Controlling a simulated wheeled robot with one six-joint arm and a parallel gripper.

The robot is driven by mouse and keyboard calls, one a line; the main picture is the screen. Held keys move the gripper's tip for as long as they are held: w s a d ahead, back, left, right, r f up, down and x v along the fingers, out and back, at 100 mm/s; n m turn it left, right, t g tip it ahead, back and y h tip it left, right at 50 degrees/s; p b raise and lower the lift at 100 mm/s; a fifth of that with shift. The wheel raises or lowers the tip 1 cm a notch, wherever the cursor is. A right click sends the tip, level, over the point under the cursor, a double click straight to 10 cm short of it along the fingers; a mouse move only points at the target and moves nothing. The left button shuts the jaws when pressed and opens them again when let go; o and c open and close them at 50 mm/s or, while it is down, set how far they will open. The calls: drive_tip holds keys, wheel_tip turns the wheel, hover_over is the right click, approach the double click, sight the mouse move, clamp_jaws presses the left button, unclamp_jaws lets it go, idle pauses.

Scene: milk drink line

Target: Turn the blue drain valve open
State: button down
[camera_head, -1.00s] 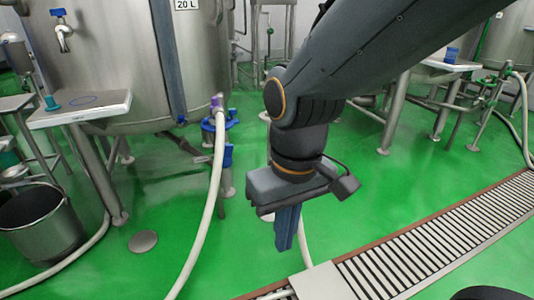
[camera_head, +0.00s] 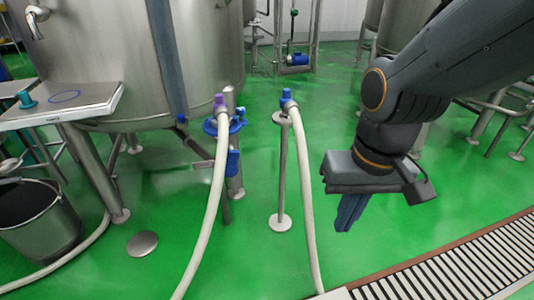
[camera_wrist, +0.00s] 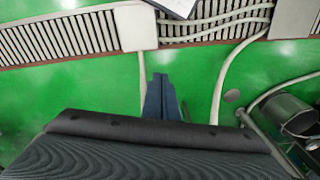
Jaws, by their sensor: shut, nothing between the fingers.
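Blue valve parts (camera_head: 237,122) sit at the outlet low on the steel tank (camera_head: 150,70), where a purple coupling (camera_head: 220,101) joins a pale hose (camera_head: 212,205). A blue piece (camera_head: 232,162) hangs just below. I cannot tell from the picture which blue part is the drain valve's handle. My gripper (camera_head: 344,225) is shut and empty, fingers pointing down, well to the right of the valve and apart from it. Its blue-grey fingers also show in the wrist view (camera_wrist: 160,82), above green floor. The valve does not show in the wrist view.
A post (camera_head: 281,175) with a blue fitting (camera_head: 286,96) and a second pale hose (camera_head: 305,200) stands between my gripper and the valve. A floor grate (camera_head: 450,262) lies at lower right. A bucket (camera_head: 38,228) and a small table (camera_head: 65,100) are at left.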

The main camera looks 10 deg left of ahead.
sight(231, 164)
drive_tip(key=w+a+f+m+t+y+b, duration=0.2)
drive_tip(key=w+a+f+m+t+b, duration=0.35)
drive_tip(key=w+f, duration=0.5)
drive_tip(key=w+a+f+m+t+y+b, duration=0.2)
drive_tip(key=w+a+f+m+b, duration=0.2)
drive_tip(key=w+a+f+m, duration=0.7)
drive_tip(key=w+a+f+m+t+y+b, duration=0.4)
drive_tip(key=f+m+t+y+b, duration=0.35)
drive_tip(key=m+b, duration=0.2)
drive_tip(key=w+a+r+b, duration=0.6)
drive_tip(key=a, duration=0.2)
drive_tip(key=shift+w+r+b, duration=0.15)
drive_tip(key=shift+w+b, duration=0.2)
drive_tip(key=shift+w, duration=0.05)
drive_tip(key=shift+s+n, duration=0.1)
drive_tip(key=shift+n, duration=0.2)
